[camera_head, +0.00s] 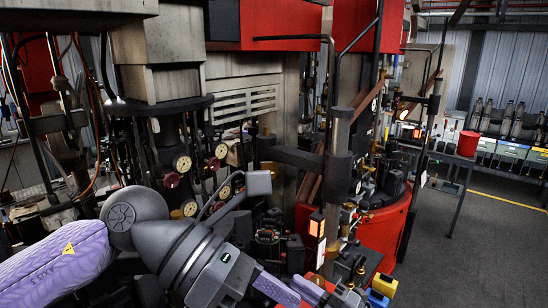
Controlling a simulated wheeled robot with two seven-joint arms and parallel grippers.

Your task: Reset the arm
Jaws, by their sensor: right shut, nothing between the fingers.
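A purple arm link (58,270) of mine with a yellow warning triangle comes in at the lower left. It joins a round grey joint and a grey ribbed cone that lean down to the right. Smaller purple parts show at the bottom edge, right of the cone.
The rotary mould machine, with gauges (182,163), hoses and steel posts, fills the left and middle. A red round base (385,235) stands right of centre. A lit orange lamp (317,227) is near it. Bins (515,155) line the back wall. The grey floor (480,255) at right is clear.

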